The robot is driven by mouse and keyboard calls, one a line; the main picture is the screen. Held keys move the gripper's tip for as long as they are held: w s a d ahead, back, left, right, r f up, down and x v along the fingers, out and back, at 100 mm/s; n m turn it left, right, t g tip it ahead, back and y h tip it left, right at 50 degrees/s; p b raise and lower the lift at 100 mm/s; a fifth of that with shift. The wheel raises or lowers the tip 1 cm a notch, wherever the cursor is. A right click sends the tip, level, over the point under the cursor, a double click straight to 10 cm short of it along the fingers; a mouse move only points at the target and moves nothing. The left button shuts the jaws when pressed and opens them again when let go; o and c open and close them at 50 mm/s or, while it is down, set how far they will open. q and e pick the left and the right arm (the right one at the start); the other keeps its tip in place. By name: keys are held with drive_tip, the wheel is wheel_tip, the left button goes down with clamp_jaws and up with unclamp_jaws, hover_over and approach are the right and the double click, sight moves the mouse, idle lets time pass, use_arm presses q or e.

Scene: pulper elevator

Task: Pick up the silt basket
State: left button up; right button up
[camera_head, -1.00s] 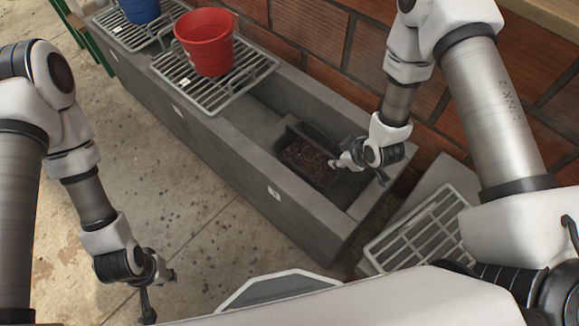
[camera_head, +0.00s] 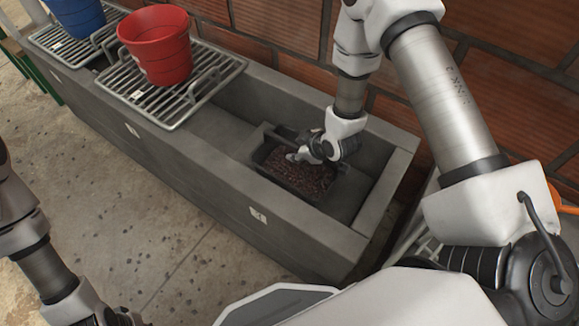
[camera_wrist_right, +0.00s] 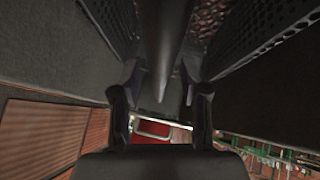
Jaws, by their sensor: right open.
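The silt basket (camera_head: 291,184) is a dark, open box with reddish-brown grainy contents, sitting inside the concrete trough (camera_head: 203,170). My right gripper (camera_head: 300,156) is low over the basket at its back part, covering some of the rim and contents. In the right wrist view, the gripper (camera_wrist_right: 160,82) is open, with a dark bar (camera_wrist_right: 165,40), seemingly the basket's handle, between its fingers. The basket's perforated wall (camera_wrist_right: 262,28) shows there too. I cannot tell whether the fingers touch the bar. My left gripper (camera_head: 118,318) is partly cut off at the bottom left edge.
A red bucket (camera_head: 157,52) stands on a metal grate (camera_head: 128,86) over the trough, with a blue bucket (camera_head: 78,14) farther left. A brick wall (camera_head: 280,30) runs close behind the trough. A lifted-off grate (camera_head: 425,245) lies right of the trough. The left floor is open.

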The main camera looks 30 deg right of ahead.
drive_tip(key=shift+w, duration=0.1)
drive_tip(key=shift+r, duration=0.15)
drive_tip(key=shift+s+r, duration=0.1)
drive_tip(key=shift+s, duration=0.15)
drive_tip(key=c, duration=0.3)
clamp_jaws()
